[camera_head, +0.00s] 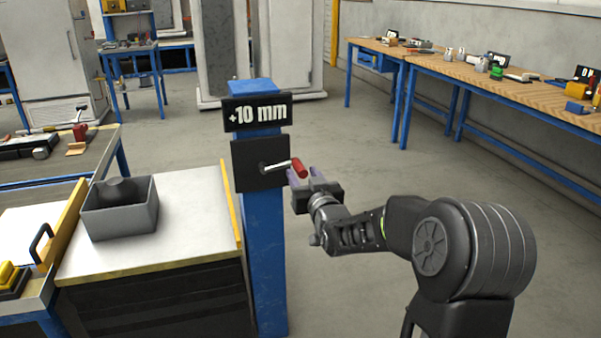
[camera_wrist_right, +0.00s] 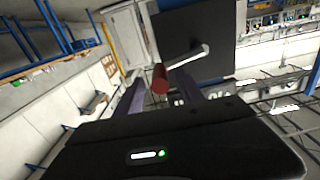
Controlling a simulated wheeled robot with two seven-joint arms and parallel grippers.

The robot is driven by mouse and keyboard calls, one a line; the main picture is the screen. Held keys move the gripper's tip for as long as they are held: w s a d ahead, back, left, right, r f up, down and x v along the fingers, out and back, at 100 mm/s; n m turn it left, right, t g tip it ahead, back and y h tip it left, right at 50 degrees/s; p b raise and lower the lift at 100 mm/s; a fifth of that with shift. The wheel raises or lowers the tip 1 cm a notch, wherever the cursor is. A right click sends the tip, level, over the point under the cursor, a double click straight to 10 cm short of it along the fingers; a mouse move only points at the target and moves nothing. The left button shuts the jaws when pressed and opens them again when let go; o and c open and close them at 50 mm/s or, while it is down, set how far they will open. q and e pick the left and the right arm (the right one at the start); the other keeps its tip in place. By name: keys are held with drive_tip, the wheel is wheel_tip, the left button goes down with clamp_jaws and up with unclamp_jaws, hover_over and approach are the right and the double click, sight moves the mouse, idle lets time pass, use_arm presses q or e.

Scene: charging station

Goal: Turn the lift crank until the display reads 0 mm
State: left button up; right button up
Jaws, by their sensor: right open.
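The display (camera_head: 257,112) on top of the blue post (camera_head: 264,240) reads +10 mm. Below it, a black plate (camera_head: 248,178) carries the lift crank, a light metal arm pointing right with a red handle (camera_head: 299,168) at its end. My right gripper (camera_head: 303,175) is open at the red handle. In the right wrist view, the red handle (camera_wrist_right: 160,78) stands between the two purple-grey fingers (camera_wrist_right: 160,98), near their tips; I cannot tell whether they touch it. The metal crank arm (camera_wrist_right: 188,56) runs up and right to the plate. My left gripper is not in view.
A cabinet with a pale top (camera_head: 190,235) and a grey bin (camera_head: 120,212) stands left of the post. A long workbench (camera_head: 500,85) with tools runs along the right wall. The floor right of the post is clear.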

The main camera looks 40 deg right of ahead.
drive_tip(key=shift+x, duration=1.4)
clamp_jaws()
idle(0.4)
